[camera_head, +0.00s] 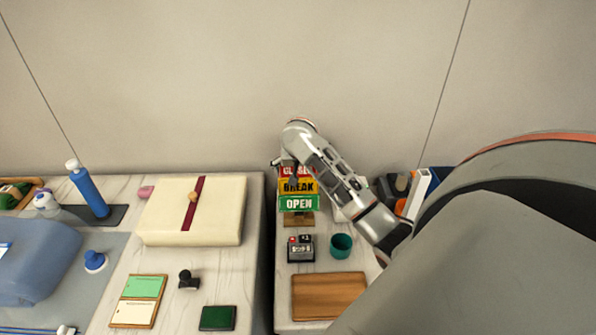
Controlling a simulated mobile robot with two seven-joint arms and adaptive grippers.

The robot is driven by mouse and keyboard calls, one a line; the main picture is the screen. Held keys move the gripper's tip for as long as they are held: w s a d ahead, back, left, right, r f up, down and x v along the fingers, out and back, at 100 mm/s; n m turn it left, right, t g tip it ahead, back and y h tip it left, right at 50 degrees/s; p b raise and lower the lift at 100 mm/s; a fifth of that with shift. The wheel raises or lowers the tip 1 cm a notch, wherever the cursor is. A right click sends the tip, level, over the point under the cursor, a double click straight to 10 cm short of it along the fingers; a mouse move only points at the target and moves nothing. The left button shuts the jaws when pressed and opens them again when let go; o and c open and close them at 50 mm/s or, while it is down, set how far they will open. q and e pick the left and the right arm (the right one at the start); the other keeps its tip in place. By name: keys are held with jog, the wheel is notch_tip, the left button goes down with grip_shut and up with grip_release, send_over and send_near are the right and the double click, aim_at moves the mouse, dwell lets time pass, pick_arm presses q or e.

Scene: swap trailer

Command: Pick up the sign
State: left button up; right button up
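The sign (299,203) stands upright on a small wooden base on the right-hand counter. It has stacked panels: a red one at the top, partly covered, a yellow one reading BREAK and a green one reading OPEN. My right arm reaches in from the right, and its gripper (287,166) is at the top left of the sign, in front of the red panel. The fingers are small and partly hidden by the wrist, so I cannot tell whether they touch the sign or how far apart they are. My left gripper is not in view.
A dark device (300,249), a teal cup (341,246) and a wooden board (328,296) lie in front of the sign. Boxes and bottles crowd the right side. A gap separates this counter from the left one, which holds a cream case (160,212).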

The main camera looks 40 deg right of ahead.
jog(key=shift+r, duration=0.1)
jog(key=shift+r, duration=9.9)
